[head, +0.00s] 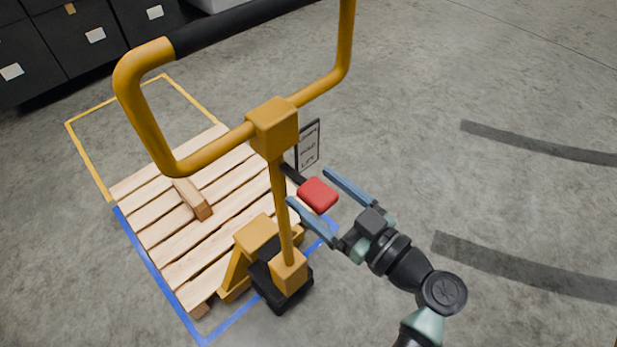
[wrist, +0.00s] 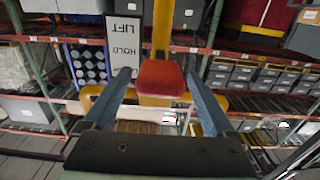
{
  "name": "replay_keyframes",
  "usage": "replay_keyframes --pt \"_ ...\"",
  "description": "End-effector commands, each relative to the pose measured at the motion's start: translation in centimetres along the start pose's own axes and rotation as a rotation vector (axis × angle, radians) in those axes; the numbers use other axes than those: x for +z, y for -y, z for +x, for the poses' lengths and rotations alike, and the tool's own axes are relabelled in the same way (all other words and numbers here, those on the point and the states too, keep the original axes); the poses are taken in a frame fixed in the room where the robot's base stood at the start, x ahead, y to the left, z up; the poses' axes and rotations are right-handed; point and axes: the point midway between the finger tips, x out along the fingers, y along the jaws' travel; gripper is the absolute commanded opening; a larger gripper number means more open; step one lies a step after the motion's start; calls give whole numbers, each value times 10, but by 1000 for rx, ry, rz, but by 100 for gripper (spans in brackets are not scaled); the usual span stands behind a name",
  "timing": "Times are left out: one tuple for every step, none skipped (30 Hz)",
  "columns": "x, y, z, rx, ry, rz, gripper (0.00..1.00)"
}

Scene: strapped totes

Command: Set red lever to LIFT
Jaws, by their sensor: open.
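The red lever knob (head: 318,194) sits at the end of a short dark arm on the yellow pallet jack's column (head: 280,200). It also shows in the middle of the wrist view (wrist: 162,80). My gripper (head: 308,185) is open, with one blue finger on each side of the knob. In the wrist view, my gripper (wrist: 158,74) shows the knob between its fingertips; contact cannot be told. A white label plate (head: 308,145) stands just behind the lever. In the wrist view, LIFT and HOLD are legible on the plate (wrist: 122,45). Which word the lever points to is unclear.
The jack's yellow loop handle (head: 140,95) rises above and left of the lever. A wooden pallet (head: 165,235) with a loose block (head: 192,198) lies inside blue floor tape. Dark bins (head: 75,40) stand at upper left. Open concrete floor lies to the right.

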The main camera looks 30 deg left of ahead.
Motion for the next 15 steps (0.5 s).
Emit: replay_keyframes --pt "-1 0 8 -3 0 0 90" --pt "-1 0 11 -3 0 0 90" --pt "-1 0 16 -2 0 0 90" --pt "-1 0 18 -1 0 0 90" --pt "0 0 20 -1 1 -1 90" --pt "0 0 23 -1 1 -1 90" --pt "0 0 24 -1 1 -1 90" --pt "0 0 25 0 1 -2 90" --pt "0 0 26 0 1 -2 90" --pt "0 0 26 1 1 -2 90" --pt "0 0 26 1 1 -2 90" --pt "0 0 26 1 1 -2 90" --pt "0 0 26 1 1 -2 90" --pt "0 0 26 1 1 -2 90" --pt "0 0 26 1 1 -1 90"
